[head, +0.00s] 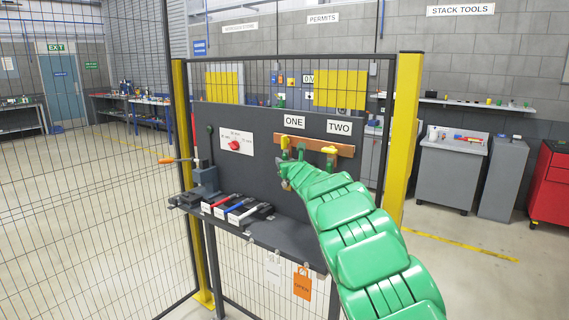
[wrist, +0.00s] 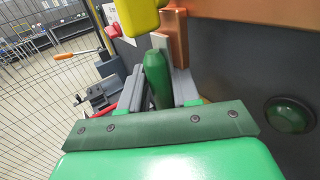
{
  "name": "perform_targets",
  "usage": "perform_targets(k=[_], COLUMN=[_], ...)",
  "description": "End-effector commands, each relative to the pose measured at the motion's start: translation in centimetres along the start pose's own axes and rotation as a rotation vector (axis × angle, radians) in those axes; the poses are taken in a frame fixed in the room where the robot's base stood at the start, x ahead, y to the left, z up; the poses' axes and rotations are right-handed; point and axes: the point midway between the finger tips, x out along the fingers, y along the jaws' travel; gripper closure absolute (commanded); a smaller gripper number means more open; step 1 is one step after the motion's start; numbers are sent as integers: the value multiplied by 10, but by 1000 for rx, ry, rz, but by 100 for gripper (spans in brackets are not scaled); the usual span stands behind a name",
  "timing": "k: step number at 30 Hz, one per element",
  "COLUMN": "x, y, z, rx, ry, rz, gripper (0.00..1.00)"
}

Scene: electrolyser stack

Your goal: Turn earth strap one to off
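Earth strap one is under the ONE label (head: 294,122) on the panel; its yellow top (head: 285,141) meets the copper bar (head: 315,145). In the wrist view its green handle (wrist: 157,78) hangs down below a yellow part (wrist: 138,14). My gripper (head: 287,178) is at this handle, with one grey finger close against each side and no clear gap. It also shows in the wrist view (wrist: 158,88). Strap two (head: 330,151), with a yellow top and a green handle, hangs to the right under the TWO label (head: 339,128). My green arm hides the panel below.
A red rotary switch (head: 235,145) is on the panel at left. A vice-like grey device (head: 205,178) and several coloured-handled tools (head: 236,208) are on the shelf. An orange tag (head: 302,284) hangs below. Yellow posts (head: 405,135) and mesh fence flank the panel.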

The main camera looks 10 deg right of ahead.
Motion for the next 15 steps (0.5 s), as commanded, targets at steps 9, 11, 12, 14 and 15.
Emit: perform_targets(k=[9,11,12,14,15], x=[0,0,0,0,0], y=[0,0,0,0,0], z=[0,0,0,0,0], rx=[0,0,0,1,2], ry=[0,0,0,-1,-3], rz=[0,0,0,0,1], gripper=[100,100,100,100,100])
